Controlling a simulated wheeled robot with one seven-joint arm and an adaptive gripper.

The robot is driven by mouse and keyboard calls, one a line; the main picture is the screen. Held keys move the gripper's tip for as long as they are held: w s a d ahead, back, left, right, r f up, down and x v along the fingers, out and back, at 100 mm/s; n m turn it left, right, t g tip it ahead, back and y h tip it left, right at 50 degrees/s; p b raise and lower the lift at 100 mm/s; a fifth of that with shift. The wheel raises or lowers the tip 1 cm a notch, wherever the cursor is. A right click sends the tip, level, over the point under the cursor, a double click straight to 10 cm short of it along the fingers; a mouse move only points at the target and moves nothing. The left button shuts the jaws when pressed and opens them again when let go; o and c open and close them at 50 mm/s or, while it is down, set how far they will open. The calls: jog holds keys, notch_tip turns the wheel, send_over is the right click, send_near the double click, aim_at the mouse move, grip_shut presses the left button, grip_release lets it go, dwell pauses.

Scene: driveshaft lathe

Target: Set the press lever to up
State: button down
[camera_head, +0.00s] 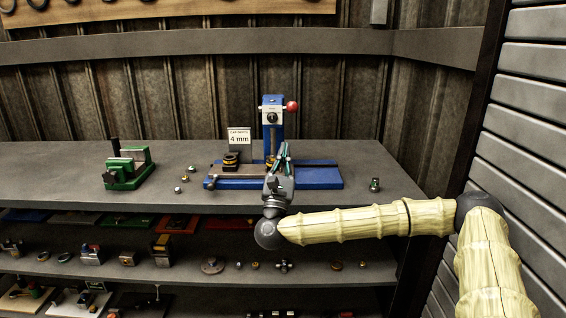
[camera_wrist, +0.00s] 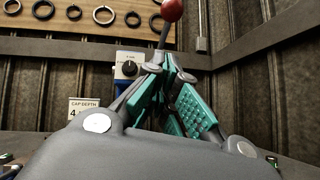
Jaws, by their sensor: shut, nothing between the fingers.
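The blue press (camera_head: 272,120) stands at the back of the grey bench top, on a blue base (camera_head: 315,176). Its lever ends in a red ball knob (camera_head: 292,106) at the right of the press head. In the wrist view the red knob (camera_wrist: 172,9) sits at the top, on a thin rod just above and behind my fingers. My gripper (camera_head: 283,150) is in front of the press column, below the knob, fingers pointing up. In the wrist view its teal-padded fingers (camera_wrist: 168,75) meet at the tips and hold nothing. I cannot tell whether they touch the lever rod.
A "CAP DEPTH 4 mm" sign (camera_head: 239,137) stands left of the press. A green vise (camera_head: 128,167) is further left, with small metal parts (camera_head: 186,178) between. Another small part (camera_head: 375,184) lies right of the base. A corrugated wall is close behind.

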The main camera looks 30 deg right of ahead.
aim_at(292, 109)
jog(key=w+d+r+p, duration=0.1)
jog(key=w+d+r, duration=0.1)
jog(key=r, duration=0.4)
jog(key=shift+w+d+r+p, duration=0.3)
jog(key=shift+d+r, duration=0.1)
jog(key=shift+d, duration=0.15)
jog(key=shift+r, duration=0.1)
